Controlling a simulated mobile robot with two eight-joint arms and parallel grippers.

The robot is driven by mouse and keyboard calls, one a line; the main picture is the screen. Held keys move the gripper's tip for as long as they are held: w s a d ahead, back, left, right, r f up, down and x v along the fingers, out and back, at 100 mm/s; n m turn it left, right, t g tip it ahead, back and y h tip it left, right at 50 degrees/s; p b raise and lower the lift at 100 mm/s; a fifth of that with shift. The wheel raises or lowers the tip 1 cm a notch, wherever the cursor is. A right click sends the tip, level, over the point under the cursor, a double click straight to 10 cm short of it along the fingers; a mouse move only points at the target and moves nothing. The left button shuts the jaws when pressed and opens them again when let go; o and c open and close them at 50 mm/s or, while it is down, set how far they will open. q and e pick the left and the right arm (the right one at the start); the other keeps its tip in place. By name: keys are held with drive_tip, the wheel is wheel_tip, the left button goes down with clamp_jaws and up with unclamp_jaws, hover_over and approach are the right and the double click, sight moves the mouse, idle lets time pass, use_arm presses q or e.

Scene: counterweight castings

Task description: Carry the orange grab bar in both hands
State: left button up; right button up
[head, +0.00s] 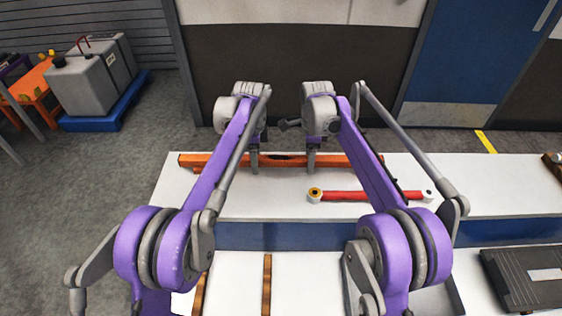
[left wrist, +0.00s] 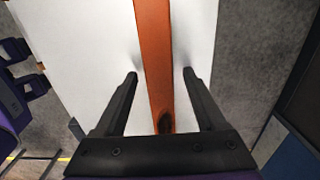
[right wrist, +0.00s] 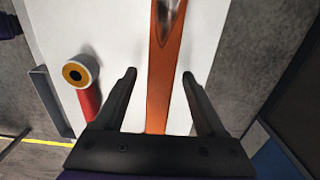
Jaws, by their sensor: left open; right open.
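The orange grab bar (head: 192,160) lies lengthwise near the far edge of a white bench (head: 240,206), with a dark slot around its middle. My left gripper (head: 254,167) is open and points down at the bar, left of its middle. In the left wrist view its fingers (left wrist: 160,74) stand on either side of the bar (left wrist: 154,50), with gaps showing. My right gripper (head: 311,167) is open just right of the middle. In the right wrist view its fingers (right wrist: 159,74) also straddle the bar (right wrist: 166,95) without visible contact. My right arm partly hides the bar's right part.
A red bar (head: 345,196) with round ends lies just nearer on the bench; its ringed end (right wrist: 75,72) is beside my right gripper. A nearer white surface holds brown strips (head: 267,285) and a dark case (head: 528,280).

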use_arm(q)
clamp_jaws()
use_arm(e)
clamp_jaws()
idle(1.0)
